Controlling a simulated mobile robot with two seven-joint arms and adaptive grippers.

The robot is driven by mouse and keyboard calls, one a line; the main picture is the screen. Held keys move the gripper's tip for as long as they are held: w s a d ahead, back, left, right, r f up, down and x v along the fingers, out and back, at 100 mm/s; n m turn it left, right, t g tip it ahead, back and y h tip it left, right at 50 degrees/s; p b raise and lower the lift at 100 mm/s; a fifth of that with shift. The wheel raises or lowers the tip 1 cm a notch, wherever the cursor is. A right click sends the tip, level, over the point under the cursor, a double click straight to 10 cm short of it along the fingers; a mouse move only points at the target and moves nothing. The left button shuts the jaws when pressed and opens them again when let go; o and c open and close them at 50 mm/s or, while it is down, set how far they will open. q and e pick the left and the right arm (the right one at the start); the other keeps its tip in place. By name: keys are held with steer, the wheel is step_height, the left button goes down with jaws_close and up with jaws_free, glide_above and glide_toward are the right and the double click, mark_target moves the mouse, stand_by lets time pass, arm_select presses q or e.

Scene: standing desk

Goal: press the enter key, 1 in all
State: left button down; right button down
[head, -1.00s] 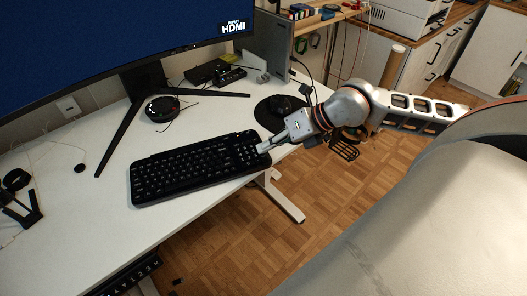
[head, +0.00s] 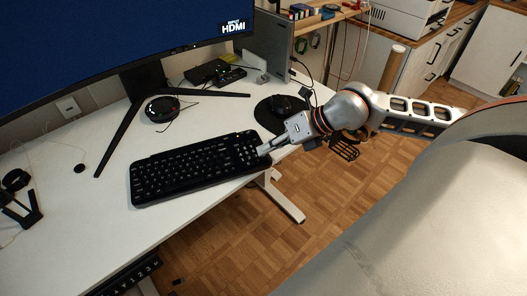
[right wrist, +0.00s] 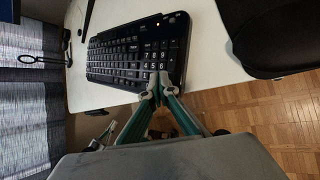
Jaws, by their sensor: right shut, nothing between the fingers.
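The black keyboard (head: 190,171) lies on the white desk, and it also shows in the right wrist view (right wrist: 115,55). My right gripper (head: 262,152) reaches in from the right to the keyboard's right end. In the right wrist view, its fingertips (right wrist: 159,78) are together with nothing between them, over the near edge of the number-pad keys. They cover some keys there. I cannot tell whether they touch a key. The enter key is too small to single out. My left gripper is not in view.
The monitor stand (head: 146,84) and a round black device (head: 162,109) stand behind the keyboard. A mouse (head: 284,104) sits on a dark round pad right of the keyboard, near my right gripper.

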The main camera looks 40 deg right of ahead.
mark_target(266, 157)
steer(key=shift+f, duration=0.25)
stand_by(0.5)
steer(key=shift+r, duration=0.1)
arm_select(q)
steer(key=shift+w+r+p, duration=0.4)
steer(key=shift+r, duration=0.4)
arm_select(e)
steer(key=shift+r, duration=0.6)
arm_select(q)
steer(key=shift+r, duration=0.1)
arm_select(e)
steer(key=shift+r, duration=0.1)
